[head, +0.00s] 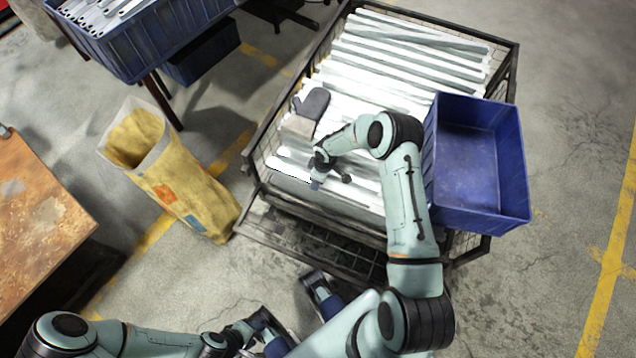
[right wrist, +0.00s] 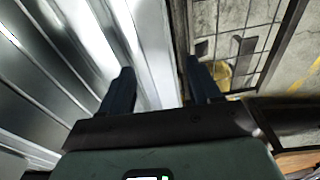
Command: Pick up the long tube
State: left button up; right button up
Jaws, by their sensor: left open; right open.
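Several long, pale metal tubes (head: 400,62) lie side by side in a wire cage (head: 511,75). My right gripper (head: 318,182) is low over the near part of this load. In the right wrist view its two dark fingers (right wrist: 162,85) are open and apart. A bright long tube (right wrist: 152,45) runs through the view between them, near the mesh wall; whether the fingers reach down beside it I cannot tell. My left gripper (head: 268,330) is open and empty at the bottom of the head view, outside the cage.
A blue bin (head: 478,212) stands at the cage's right side. A grey glove (head: 310,104) lies on the tubes. A yellow sack (head: 185,190) stands left of the cage. A blue crate (head: 150,40) of metal pieces is upper left, a rusty-topped table (head: 40,220) at left.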

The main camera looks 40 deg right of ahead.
jog(key=shift+w+f, duration=0.2)
jog(key=shift+f, duration=1.3)
jog(key=c, duration=1.2)
grip_shut()
jog(key=shift+r, duration=0.15)
